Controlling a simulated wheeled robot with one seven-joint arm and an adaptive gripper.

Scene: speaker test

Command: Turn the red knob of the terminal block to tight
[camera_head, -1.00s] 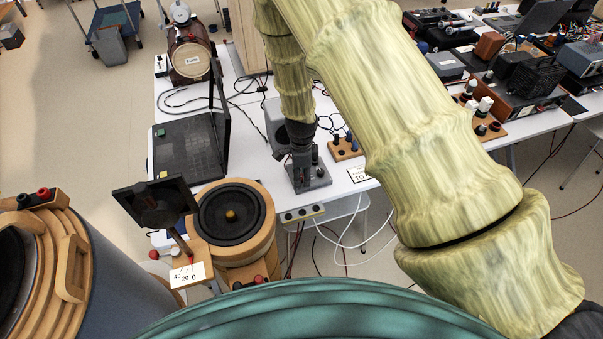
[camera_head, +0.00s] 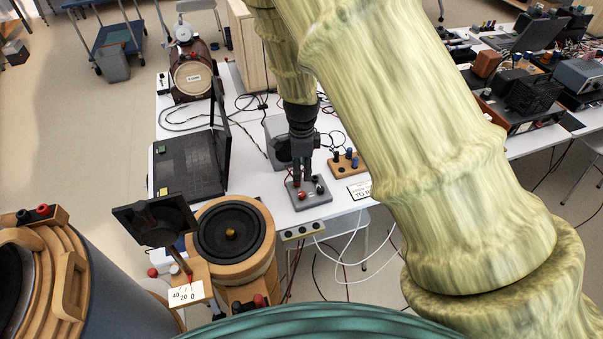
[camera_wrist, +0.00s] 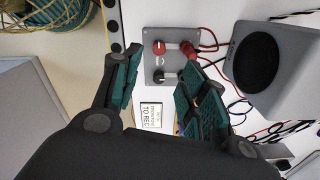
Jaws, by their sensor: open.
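The terminal block (camera_head: 318,202) is a grey block on the front part of the white table. In the wrist view its grey plate (camera_wrist: 151,62) carries a red knob (camera_wrist: 158,47), a black knob (camera_wrist: 159,77) and a red plug (camera_wrist: 188,48) with a red cable. The red knob also shows in the head view (camera_head: 302,196). My gripper (camera_wrist: 160,78) is open, its teal-padded fingers apart with nothing between them. In the head view my gripper (camera_head: 302,180) points down over the block, its tips close to the red knob. I cannot tell the exact height gap.
A grey speaker box (camera_wrist: 266,66) stands close on the block's right in the wrist view. A wooden block with blue posts (camera_head: 346,163) is nearby. The laptop (camera_head: 190,165) and round speaker (camera_head: 205,236) lie to the left. A printed card (camera_wrist: 150,115) lies near the block.

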